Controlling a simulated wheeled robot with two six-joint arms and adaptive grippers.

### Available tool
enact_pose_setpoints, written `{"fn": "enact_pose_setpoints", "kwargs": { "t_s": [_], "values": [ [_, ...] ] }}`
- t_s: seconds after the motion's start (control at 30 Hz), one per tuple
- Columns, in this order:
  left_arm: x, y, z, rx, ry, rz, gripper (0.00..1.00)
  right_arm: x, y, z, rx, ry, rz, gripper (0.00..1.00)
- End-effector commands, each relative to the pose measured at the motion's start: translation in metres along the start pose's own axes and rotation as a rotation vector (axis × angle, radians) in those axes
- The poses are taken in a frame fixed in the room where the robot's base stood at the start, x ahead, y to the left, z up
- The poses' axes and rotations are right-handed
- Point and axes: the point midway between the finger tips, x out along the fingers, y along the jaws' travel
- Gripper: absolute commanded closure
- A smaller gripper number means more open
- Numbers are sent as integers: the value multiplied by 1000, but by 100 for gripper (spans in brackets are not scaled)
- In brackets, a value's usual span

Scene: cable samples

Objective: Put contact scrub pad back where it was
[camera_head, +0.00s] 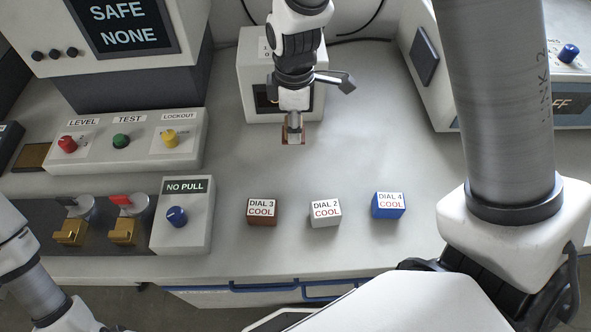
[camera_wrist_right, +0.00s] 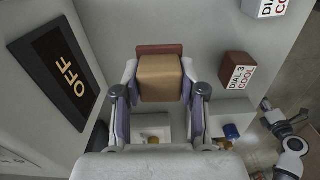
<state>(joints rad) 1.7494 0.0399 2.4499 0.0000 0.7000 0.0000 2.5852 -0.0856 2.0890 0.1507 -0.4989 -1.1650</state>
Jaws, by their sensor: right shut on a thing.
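The scrub pad shows in the wrist view as a tan block (camera_wrist_right: 160,78) with a reddish-brown part along its far side. My right gripper (camera_wrist_right: 161,100) is shut on it, with one finger along each side. In the head view my right gripper (camera_head: 294,128) points down over the bench, in front of a white box, and brown edges of the pad (camera_head: 302,136) show around its fingertips. I cannot tell whether the pad touches the bench. My left arm shows at the lower left of the head view, but its gripper is out of frame.
A white box (camera_head: 250,60) stands right behind the right gripper. A brown cube (camera_head: 262,211), a white cube (camera_head: 325,212) and a blue cube (camera_head: 388,205) line the front. The NO PULL box (camera_head: 198,235) and knob panel (camera_head: 180,155) stand left. Bench right of the gripper is clear.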

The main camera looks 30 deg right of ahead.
Motion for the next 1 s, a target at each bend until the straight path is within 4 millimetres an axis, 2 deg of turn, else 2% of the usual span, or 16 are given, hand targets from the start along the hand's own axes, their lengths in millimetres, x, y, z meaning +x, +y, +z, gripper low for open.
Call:
{"fn": "enact_pose_setpoints", "kwargs": {
  "t_s": [0.23,0.57,0.93,0.97,1.0],
  "values": [
    [5,0,0,0,0,0,60,46,-3,2,-46,-3,-6,97],
    [8,0,0,0,0,0,60,96,-3,2,-44,-2,-4,97],
    [11,0,0,0,0,0,60,103,-2,2,-43,0,-1,97],
    [10,0,0,0,0,0,60,102,-2,2,-43,0,-1,49],
    [10,0,0,0,0,0,60,101,-2,2,-43,0,-1,35]
  ]
}}
